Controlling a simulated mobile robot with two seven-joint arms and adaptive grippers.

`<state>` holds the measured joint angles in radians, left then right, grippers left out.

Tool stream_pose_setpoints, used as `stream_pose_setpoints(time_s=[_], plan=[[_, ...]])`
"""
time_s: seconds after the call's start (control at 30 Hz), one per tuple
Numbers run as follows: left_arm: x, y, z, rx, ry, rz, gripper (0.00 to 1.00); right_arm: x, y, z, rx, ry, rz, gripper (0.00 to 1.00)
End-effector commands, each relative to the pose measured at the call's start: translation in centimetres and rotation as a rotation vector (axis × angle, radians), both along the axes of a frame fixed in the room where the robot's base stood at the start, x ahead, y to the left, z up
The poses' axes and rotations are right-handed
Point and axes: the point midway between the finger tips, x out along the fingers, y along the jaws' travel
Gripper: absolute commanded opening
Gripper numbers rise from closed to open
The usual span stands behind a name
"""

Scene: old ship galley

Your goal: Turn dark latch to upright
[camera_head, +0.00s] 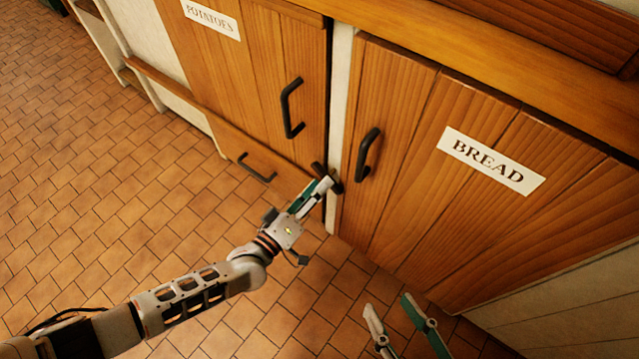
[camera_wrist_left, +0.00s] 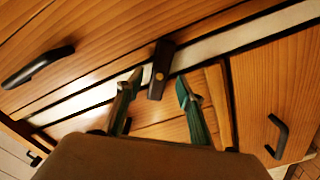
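The dark latch (camera_head: 335,186) sits on the pale post between the two cupboard doors and is partly hidden by my left gripper in the head view. In the left wrist view the latch (camera_wrist_left: 161,66) is a short dark bar with a brass-coloured pivot. It lies across the pale strip (camera_wrist_left: 212,50), slanted rather than along it. My left gripper (camera_head: 322,184) is close in front of the latch; in the left wrist view its fingers (camera_wrist_left: 158,88) are apart, with the latch's lower end between them. Contact cannot be told. My right gripper (camera_head: 392,312) is open and empty, low at the bottom.
The POTATOES door (camera_head: 255,50) with its dark handle (camera_head: 290,108) is left of the post. The BREAD door (camera_head: 440,195) with its handle (camera_head: 367,154) is right. A lower panel with a dark handle (camera_head: 256,168) is below left. The tiled floor (camera_head: 100,190) is clear.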

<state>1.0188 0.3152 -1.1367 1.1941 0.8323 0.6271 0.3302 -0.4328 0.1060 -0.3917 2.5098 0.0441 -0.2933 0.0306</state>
Motion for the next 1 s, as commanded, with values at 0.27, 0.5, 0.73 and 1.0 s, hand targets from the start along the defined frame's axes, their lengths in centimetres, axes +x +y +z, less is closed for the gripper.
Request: stream_pose_setpoints(time_s=[0.27,0.5,0.73,1.0], plan=[[0.9,-0.7,0.07,0.0,-0.001,-0.001,0.38,-0.14,0.52,0.04,0.034,0.006,-0.007,0.4],[0.91,-0.68,0.12,0.0,-0.001,-0.001,0.14,-0.1,0.49,0.1,0.035,0.004,-0.009,0.4],[0.89,-0.68,0.13,0.0,-0.003,0.0,0.0,-0.1,0.46,0.05,0.031,0.005,-0.007,0.4],[0.86,-0.65,0.13,0.047,-0.035,0.001,0.0,0.02,0.33,0.18,0.019,0.0,-0.004,0.4]])
